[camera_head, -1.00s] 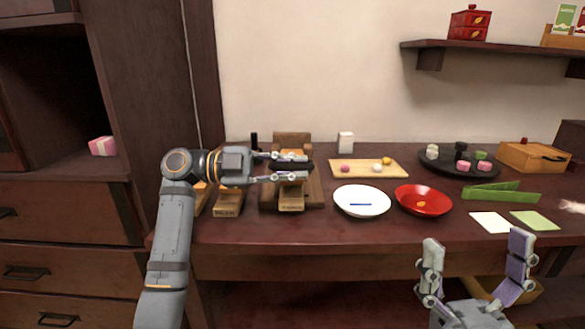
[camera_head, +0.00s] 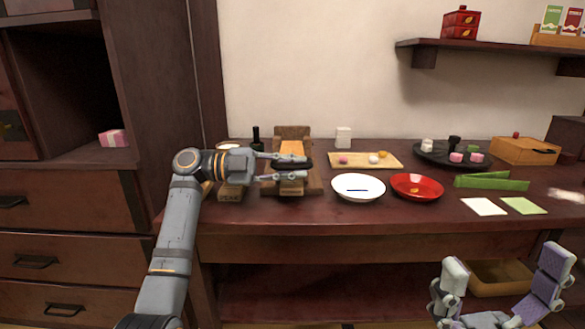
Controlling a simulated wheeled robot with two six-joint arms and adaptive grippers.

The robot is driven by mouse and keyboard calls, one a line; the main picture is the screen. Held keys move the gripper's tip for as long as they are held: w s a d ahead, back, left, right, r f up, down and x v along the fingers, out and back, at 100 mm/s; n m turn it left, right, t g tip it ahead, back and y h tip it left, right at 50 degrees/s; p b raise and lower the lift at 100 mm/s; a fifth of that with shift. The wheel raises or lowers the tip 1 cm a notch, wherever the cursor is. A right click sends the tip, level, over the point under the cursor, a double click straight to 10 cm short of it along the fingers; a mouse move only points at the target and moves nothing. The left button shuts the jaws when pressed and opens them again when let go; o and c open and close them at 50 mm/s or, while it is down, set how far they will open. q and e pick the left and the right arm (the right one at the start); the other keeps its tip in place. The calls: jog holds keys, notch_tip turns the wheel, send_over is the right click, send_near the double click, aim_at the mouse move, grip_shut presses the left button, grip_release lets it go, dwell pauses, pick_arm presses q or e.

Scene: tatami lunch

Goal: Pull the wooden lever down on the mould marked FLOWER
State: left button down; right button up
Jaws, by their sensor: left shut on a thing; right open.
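A wooden mould (camera_head: 316,187) with a tall back board stands on the left part of the dark table; its front label is not legible. My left gripper (camera_head: 303,169) reaches across it from the left, at the middle of the mould. Its fingers are shut on what appears to be the mould's wooden lever, mostly hidden by the fingers. A second wooden mould (camera_head: 231,194) stands to the left, its label too small to read surely, partly behind my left arm. My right gripper (camera_head: 503,283) is open and empty, low at the right, in front of the table.
A white plate (camera_head: 358,195) and a red plate (camera_head: 416,193) are right of the mould. Behind them lies a wooden board (camera_head: 331,163) with small sweets. A dark bottle (camera_head: 256,134) stands behind the gripper. A round black tray (camera_head: 483,166) is farther right.

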pick_arm(q)
jog(key=c, duration=1.3)
grip_release()
jog(key=shift+s, duration=0.1)
jog(key=shift+c, duration=0.2)
jog(key=a, duration=1.2)
jog(key=shift+f, duration=0.1)
